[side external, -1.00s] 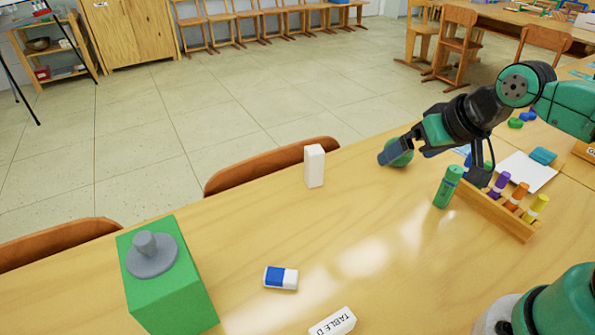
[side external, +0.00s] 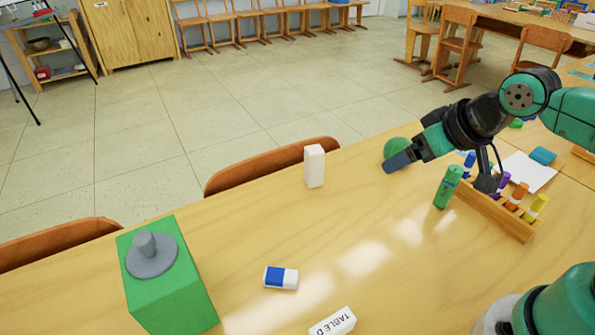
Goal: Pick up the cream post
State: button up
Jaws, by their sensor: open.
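The cream post (side external: 314,166) is an upright, off-white block near the far edge of the wooden table, left of my gripper. My gripper (side external: 396,162) is above the table to the right of the post, apart from it, with its fingers pointing left and down. It is open, though the gap between its fingers is hard to see from this side. A green ball (side external: 397,146) sits just behind the fingers and is partly hidden by them.
A green box (side external: 180,295) with a grey knobbed disc (side external: 151,255) stands at left. A blue-and-white eraser (side external: 281,278) and a name block (side external: 333,322) lie in front. A green marker (side external: 448,187) stands beside a wooden rack (side external: 500,216) of colored markers. Table between post and gripper is clear.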

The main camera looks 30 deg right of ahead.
jog(key=m+g+y, duration=0.3)
jog(key=m+y, duration=0.4)
jog(key=m, duration=0.5)
send_near(307, 157)
jog(key=s+a+r, duration=0.1)
jog(key=s+a, duration=0.1)
jog(key=a, duration=0.1)
jog(key=w+f+m+y, duration=0.1)
jog(key=f+m+y, duration=0.1)
jog(key=w+d+f+m+y, duration=0.1)
jog(key=w+f+m+y, duration=0.1)
jog(key=m+y, duration=0.1)
jog(key=w+d+f+m+g+y, duration=0.1)
jog(key=w+f+m+y, duration=0.1)
jog(key=shift+d+f+m+y, duration=0.2)
jog(key=shift+f+m+y, duration=0.1)
jog(key=shift+f+m, duration=0.1)
jog(key=shift+s+d+f+y, duration=0.1)
jog(key=shift+s+f+y, duration=0.05)
jog(key=shift+f+y, duration=0.25)
jog(key=shift+x, duration=2.75)
